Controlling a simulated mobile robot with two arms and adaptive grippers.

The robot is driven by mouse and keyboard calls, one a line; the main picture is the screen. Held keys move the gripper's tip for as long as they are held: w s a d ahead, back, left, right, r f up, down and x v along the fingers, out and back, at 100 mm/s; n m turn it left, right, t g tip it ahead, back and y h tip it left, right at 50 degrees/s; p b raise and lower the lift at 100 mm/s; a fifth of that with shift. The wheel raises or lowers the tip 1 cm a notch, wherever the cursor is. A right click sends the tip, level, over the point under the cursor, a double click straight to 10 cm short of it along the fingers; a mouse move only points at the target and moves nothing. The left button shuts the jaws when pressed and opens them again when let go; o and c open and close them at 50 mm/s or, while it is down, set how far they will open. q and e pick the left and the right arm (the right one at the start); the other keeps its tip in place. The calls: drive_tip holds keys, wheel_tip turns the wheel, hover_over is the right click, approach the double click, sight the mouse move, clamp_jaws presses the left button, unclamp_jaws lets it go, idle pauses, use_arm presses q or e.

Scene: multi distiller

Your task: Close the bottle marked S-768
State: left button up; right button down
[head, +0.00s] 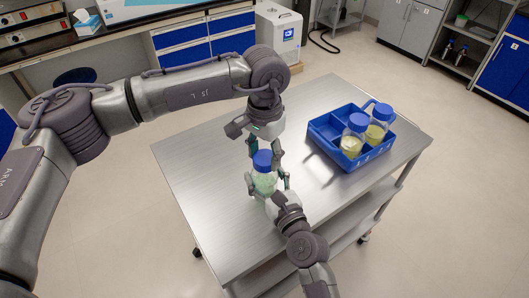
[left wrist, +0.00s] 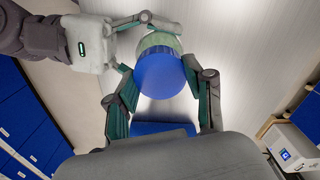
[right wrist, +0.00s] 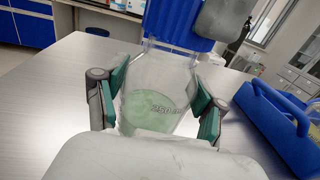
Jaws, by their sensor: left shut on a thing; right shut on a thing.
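A clear bottle (head: 265,184) with pale green contents stands over the steel table, upright, with a blue cap (head: 262,160) at its neck. Its label S-768 cannot be read. My right gripper (head: 266,181) is shut on the bottle's body; the right wrist view shows its fingers on both sides of the glass (right wrist: 155,95). My left gripper (head: 264,153) comes from above and is shut on the blue cap, which fills the middle of the left wrist view (left wrist: 160,76). Whether the cap is fully seated on the threads cannot be told.
A blue crate (head: 325,137) on the table's right side holds two more blue-capped bottles (head: 353,137) (head: 379,125) with yellowish contents. The table's left and front areas are bare. Cabinets and a bench stand behind.

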use_arm(q)
drive_tip(key=m, duration=0.4)
drive_tip(key=o, duration=0.8)
drive_tip(key=shift+c, duration=0.2)
drive_tip(key=shift+r, duration=2.3)
drive_tip(key=shift+c, duration=0.3)
